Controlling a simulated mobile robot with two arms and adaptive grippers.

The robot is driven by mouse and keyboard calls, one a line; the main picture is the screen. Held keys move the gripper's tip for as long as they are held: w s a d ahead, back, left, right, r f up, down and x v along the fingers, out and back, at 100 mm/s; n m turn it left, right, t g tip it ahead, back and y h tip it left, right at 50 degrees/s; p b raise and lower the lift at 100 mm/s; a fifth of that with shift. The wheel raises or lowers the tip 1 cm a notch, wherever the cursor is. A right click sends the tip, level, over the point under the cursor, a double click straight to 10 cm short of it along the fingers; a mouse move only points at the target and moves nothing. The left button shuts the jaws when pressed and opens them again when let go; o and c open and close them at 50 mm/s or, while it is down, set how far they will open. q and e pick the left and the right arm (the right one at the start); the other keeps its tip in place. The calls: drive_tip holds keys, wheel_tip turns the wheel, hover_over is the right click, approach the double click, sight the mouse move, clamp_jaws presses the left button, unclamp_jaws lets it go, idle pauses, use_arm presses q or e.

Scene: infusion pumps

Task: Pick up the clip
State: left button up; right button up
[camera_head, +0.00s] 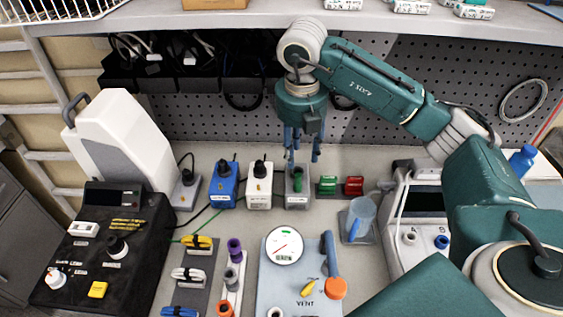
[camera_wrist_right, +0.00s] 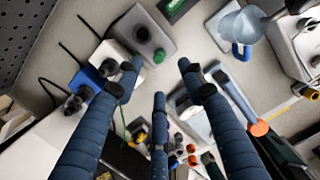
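Several clip-like pieces lie on a grey plate at the lower left of the head view: a yellow clip (camera_head: 197,242), a white clip (camera_head: 188,274) and a blue clip (camera_head: 180,312). Which one the task means I cannot tell. A green block (camera_head: 328,185) and a red block (camera_head: 354,185) stand on the counter at the back. My right gripper (camera_head: 301,157) points down above the back of the counter, near a grey box with a green knob (camera_head: 298,184). In the right wrist view its fingers (camera_wrist_right: 158,82) are spread with nothing between them. My left gripper is out of view.
A blue box (camera_head: 223,187) and a white box (camera_head: 260,190) stand left of the grey box. A blue jug (camera_head: 358,219) stands to the right. A gauge panel (camera_head: 274,285) is in front. A black control unit (camera_head: 92,262) is at left. A shelf (camera_head: 230,22) crosses above.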

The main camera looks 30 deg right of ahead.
sight(298, 175)
drive_tip(key=f, duration=0.2)
drive_tip(key=f+p, duration=0.1)
drive_tip(key=f, duration=0.1)
drive_tip(key=shift+d, duration=0.2)
drive_tip(key=f+p, duration=0.1)
drive_tip(key=f, duration=0.1)
drive_tip(key=w+f+p, duration=0.1)
drive_tip(key=f+p, duration=0.1)
drive_tip(key=f, duration=0.1)
drive_tip(key=shift+w+f+p, duration=0.1)
drive_tip(key=shift+f+p, duration=0.2)
drive_tip(key=shift+d+f, duration=0.1)
drive_tip(key=shift+f, duration=0.35)
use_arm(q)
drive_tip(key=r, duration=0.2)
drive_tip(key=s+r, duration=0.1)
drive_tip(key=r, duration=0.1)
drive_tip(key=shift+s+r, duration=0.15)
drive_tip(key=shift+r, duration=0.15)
use_arm(e)
drive_tip(key=c, duration=0.9)
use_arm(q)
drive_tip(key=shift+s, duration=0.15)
use_arm(e)
clamp_jaws()
